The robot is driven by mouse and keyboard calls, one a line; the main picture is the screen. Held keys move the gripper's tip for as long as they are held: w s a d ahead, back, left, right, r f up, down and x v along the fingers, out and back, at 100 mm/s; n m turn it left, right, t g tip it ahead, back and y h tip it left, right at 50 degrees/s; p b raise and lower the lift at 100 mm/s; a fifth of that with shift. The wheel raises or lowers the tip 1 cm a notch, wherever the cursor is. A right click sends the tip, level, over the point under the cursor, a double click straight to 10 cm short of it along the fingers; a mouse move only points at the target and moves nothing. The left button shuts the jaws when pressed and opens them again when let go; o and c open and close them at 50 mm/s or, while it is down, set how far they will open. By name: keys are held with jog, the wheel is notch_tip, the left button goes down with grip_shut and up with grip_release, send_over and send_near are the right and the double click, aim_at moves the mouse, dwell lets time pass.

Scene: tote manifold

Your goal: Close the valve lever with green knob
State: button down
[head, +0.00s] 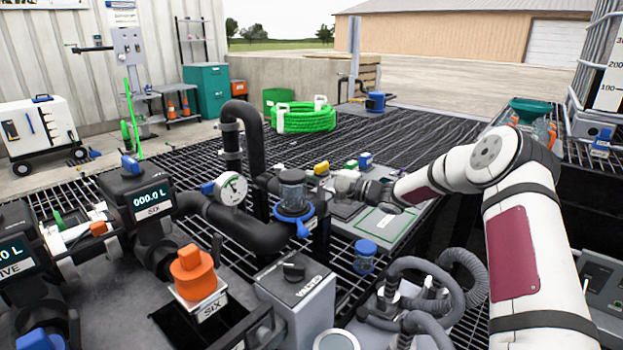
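My white arm reaches in from the right, and my gripper (346,184) is at the middle of the picture, beside the dark pipework. Its fingers are small and partly merged with the fittings behind, so I cannot tell whether they are open or shut. A small green knob (351,164) shows just above and behind my gripper, between a yellow knob (321,168) and a blue knob (365,159). The lever under the green knob is hidden, and I cannot tell its angle or whether my gripper touches it.
A pressure gauge (231,187) and a blue-collared valve body (293,203) stand left of my gripper. An orange knob (193,270) and a grey box (295,292) are in front. Grey hoses (432,290) lie below my arm. Open grating (430,140) extends behind.

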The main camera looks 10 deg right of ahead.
jog(key=shift+s+p, duration=0.1)
jog(key=shift+p, duration=0.2)
jog(key=shift+s+a+p, duration=0.35)
jog(key=shift+s+p, duration=0.1)
jog(key=shift+p, duration=0.6)
